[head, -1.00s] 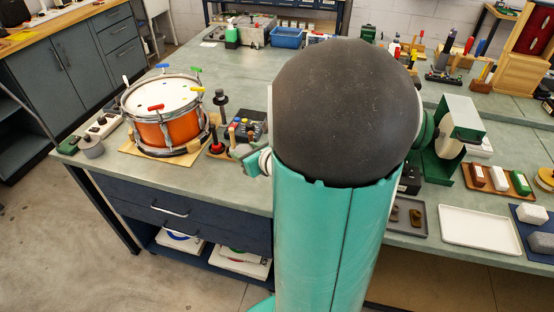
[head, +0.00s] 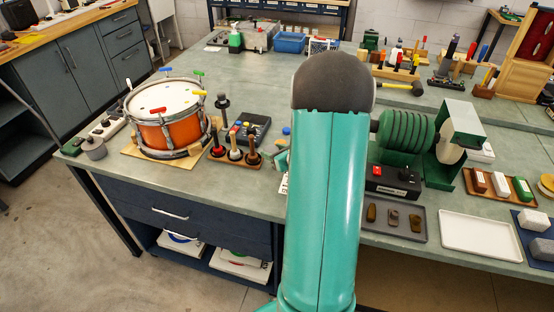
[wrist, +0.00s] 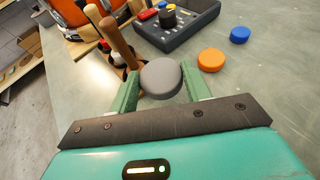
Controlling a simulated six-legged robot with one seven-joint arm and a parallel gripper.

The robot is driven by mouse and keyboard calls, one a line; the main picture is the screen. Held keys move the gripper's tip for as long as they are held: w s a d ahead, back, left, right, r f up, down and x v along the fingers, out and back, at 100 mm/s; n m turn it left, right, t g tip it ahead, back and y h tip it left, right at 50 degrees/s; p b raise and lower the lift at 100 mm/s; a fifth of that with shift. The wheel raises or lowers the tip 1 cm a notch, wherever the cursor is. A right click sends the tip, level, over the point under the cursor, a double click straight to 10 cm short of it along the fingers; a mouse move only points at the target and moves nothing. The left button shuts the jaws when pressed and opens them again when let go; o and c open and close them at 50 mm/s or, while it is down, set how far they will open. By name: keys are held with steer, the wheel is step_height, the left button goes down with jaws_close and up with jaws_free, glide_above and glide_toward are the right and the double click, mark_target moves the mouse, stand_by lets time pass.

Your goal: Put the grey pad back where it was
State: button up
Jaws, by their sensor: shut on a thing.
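The grey pad (wrist: 161,76) is a round disc between the two green fingers of my gripper (wrist: 160,83) in the wrist view. The fingers are shut on its sides. I cannot tell how high it is above the bench. An orange pad (wrist: 211,60) and a blue pad (wrist: 240,34) lie on the bench to its right and beyond it. The blue pad also shows in the head view (head: 286,131). In the head view my arm hides most of the gripper and the grey pad.
A wooden holder (head: 236,159) with upright handles stands close left of the gripper. Behind it is a dark control box (head: 251,127) with coloured knobs. An orange drum (head: 171,128) stands further left. A green drum-like machine (head: 407,132) and a grey tray (head: 391,233) are right of my arm.

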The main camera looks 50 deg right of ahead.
steer(key=shift+w+d+f, duration=0.15)
steer(key=shift+d+f, duration=0.55)
steer(key=shift+f, duration=1.6)
steer(key=shift+f, duration=0.2)
steer(key=o, duration=0.8)
